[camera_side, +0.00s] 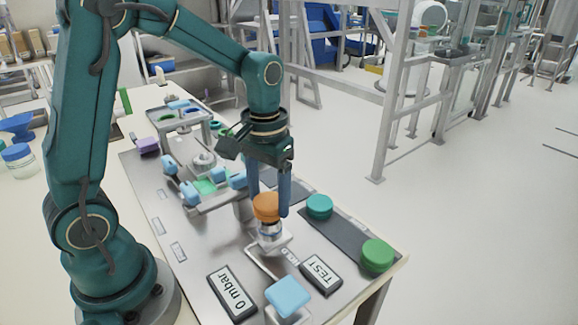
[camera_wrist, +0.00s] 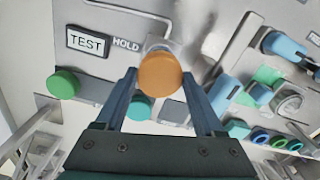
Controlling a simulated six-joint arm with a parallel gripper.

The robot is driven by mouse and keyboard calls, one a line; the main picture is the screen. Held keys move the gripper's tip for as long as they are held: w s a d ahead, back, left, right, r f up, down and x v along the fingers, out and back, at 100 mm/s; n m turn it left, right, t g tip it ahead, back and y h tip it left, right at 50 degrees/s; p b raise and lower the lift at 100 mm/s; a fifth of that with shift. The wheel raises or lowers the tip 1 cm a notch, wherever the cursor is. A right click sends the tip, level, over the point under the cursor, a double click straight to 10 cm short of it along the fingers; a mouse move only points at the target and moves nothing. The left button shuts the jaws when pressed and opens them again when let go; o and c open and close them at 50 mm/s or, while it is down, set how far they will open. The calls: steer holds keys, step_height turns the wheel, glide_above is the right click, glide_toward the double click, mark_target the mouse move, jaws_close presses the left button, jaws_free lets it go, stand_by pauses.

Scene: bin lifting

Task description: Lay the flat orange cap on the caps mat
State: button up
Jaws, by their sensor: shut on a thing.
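The flat orange cap (camera_side: 266,206) is between the two fingers of my gripper (camera_side: 270,208), and in the wrist view the cap (camera_wrist: 160,74) sits between the fingertips (camera_wrist: 160,76). My gripper is shut on it and points down. The cap is right above a small clear jar (camera_side: 270,231) on a metal holder; I cannot tell whether the two touch. The dark grey caps mat (camera_side: 347,235) lies to the right along the table edge. A teal cap (camera_side: 319,205) and a green cap (camera_side: 377,255) lie on it.
A TEST panel (camera_side: 321,275), a 0 mbar display (camera_side: 232,292) and a light blue knob (camera_side: 288,296) are in front. Blue-handled fittings (camera_side: 188,192) stand left of my gripper. Part of the mat between the teal and green caps is bare.

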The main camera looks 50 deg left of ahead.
step_height(320, 180, up, 10)
stand_by(1.0)
steer(key=w+a+f+m, duration=0.1)
steer(key=w+m, duration=0.3)
steer(key=w, duration=0.1)
glide_above(344, 234)
steer(key=shift+m, duration=0.4)
step_height(344, 234, down, 11)
steer(key=shift+f, duration=2)
steer(key=shift+f, duration=0.1)
